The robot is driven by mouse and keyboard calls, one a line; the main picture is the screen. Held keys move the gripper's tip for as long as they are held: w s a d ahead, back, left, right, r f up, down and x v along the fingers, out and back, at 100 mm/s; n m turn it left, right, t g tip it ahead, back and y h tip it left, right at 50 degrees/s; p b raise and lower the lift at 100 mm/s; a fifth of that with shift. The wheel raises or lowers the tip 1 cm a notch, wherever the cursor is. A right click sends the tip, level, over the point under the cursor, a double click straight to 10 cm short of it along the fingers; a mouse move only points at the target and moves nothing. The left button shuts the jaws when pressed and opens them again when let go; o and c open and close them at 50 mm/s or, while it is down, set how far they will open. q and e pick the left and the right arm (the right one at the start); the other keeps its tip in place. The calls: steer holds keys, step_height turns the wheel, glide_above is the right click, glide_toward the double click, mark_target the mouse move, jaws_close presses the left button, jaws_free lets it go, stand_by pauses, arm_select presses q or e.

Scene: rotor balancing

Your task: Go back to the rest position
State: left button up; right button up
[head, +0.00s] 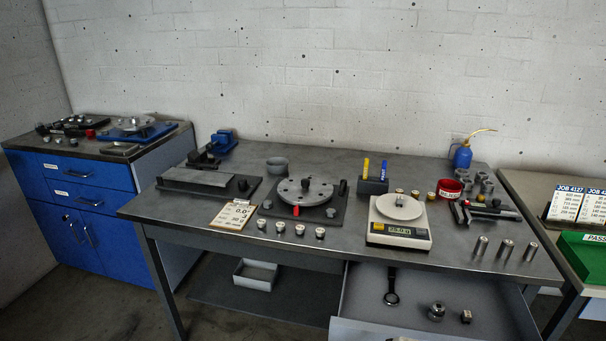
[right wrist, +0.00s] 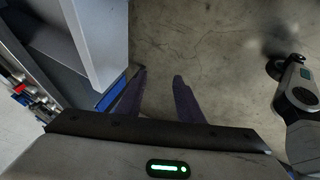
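My right gripper (right wrist: 160,80) shows in the right wrist view. Its two dark fingers stand apart with bare floor between them, so it is open and empty. Neither gripper shows in the head view, and my left gripper is not seen at all. On the workbench (head: 350,240), a grey rotor disc (head: 320,190) sits on a dark stand with a red mark at its front. A white scale (head: 400,234) with a round pan and a lit display stands right of it.
An open drawer (head: 365,305) under the bench juts out, holding a dark ring-ended tool (head: 391,290) and small metal parts. A blue cabinet (head: 90,205) stands at left. A green box (head: 583,262) sits on a side table at right. Several metal cylinders line the bench front.

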steer(key=s+d+f+m+t+h, duration=0.1)
steer(key=s+d+f+m+t, duration=0.1)
steer(key=s+f+m, duration=0.2)
steer(key=s+d+f+m+t+h, duration=0.1)
steer(key=s+f+m, duration=0.3)
steer(key=s+m, duration=0.7)
steer(key=shift+s+d+f+t, duration=0.25)
steer(key=shift+s+d+t, duration=0.35)
steer(key=shift+s, duration=0.55)
stand_by(0.3)
steer(key=shift+c, duration=0.6)
steer(key=shift+s, duration=0.1)
